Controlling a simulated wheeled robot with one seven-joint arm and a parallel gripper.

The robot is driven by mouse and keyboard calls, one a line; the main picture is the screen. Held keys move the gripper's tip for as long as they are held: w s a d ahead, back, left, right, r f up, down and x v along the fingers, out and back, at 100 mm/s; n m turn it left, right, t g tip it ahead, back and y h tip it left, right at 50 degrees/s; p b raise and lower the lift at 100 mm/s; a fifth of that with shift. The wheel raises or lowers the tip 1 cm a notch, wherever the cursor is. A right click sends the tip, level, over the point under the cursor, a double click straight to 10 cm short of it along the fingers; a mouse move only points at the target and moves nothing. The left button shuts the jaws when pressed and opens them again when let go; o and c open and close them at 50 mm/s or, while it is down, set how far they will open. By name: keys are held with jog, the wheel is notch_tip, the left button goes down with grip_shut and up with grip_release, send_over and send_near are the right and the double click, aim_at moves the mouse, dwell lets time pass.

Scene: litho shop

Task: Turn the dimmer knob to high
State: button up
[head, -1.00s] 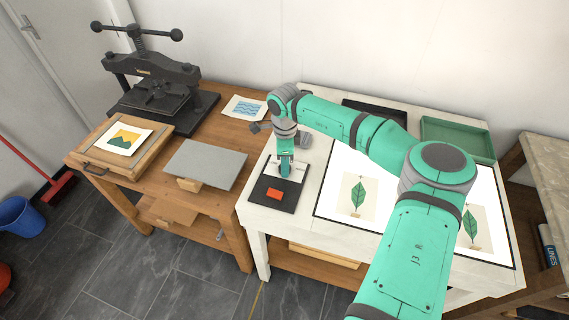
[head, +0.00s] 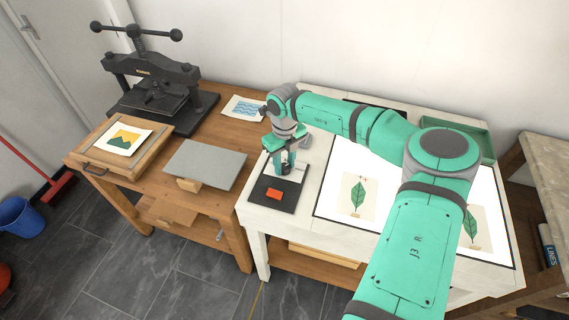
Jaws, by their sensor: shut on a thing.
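A dark control panel (head: 262,193) with a white upper part lies on the left end of the white light table. My gripper (head: 287,170) points down over the rear part of the panel and is shut on the small dark dimmer knob (head: 286,168). The fingers cover most of the knob, and its pointer and any scale marks cannot be read.
The lit light table (head: 338,208) holds two green leaf prints. A green tray (head: 470,138) stands at the back right. Left are a grey slab (head: 205,164), a wooden board with a print (head: 100,160) and a black press (head: 150,75).

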aim_at(285, 166)
jog(key=m, duration=0.5)
jog(key=shift+w, duration=0.1)
jog(key=shift+m, duration=1.2)
jog(key=o, duration=1)
jog(key=shift+o, duration=0.2)
notch_tip(285, 166, up, 11)
